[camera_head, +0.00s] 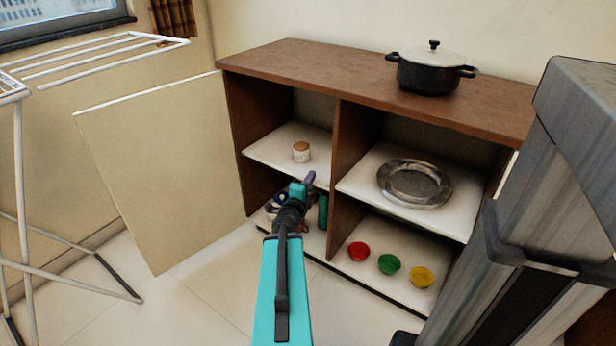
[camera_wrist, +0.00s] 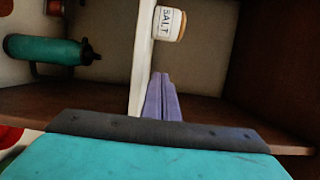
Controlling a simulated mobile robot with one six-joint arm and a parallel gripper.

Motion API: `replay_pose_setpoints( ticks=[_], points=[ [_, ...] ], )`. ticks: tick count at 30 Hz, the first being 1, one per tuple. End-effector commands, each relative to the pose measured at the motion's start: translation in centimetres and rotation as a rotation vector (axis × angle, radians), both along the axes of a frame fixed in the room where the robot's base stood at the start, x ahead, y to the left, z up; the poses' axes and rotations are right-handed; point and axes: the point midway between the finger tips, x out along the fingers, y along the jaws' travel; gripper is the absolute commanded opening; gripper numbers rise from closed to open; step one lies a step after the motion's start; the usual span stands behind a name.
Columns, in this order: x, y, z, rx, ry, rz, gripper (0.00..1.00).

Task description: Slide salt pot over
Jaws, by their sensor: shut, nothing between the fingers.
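The salt pot (camera_head: 301,153) is a small white jar with a brown lid. It stands upright on the white shelf (camera_head: 268,153) in the upper left compartment of the brown cabinet. In the wrist view the salt pot (camera_wrist: 168,24) shows sideways, with "SALT" on its side. My gripper (camera_head: 310,178) is at the front edge of that shelf, in front of the pot and apart from it. In the wrist view the purple fingers of my gripper (camera_wrist: 160,76) are together and empty, next to the shelf edge (camera_wrist: 143,60) and pointing inward.
A teal bottle (camera_head: 323,211) stands in the lower left compartment. A metal plate (camera_head: 415,183) is on the upper right shelf, with red (camera_head: 358,251), green (camera_head: 389,264) and yellow (camera_head: 421,277) bowls below. A black pot (camera_head: 430,76) sits on top. An open door (camera_head: 165,170) is left.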

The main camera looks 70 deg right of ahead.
Motion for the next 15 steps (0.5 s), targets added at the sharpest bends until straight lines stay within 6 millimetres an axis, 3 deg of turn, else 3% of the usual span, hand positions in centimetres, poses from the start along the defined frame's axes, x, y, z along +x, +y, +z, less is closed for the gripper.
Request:
replay_pose_setpoints(
  ticks=[15],
  points=[
    [0.1,-3.5,-0.2,0.0,-0.001,-0.001,0.0]
  ],
)
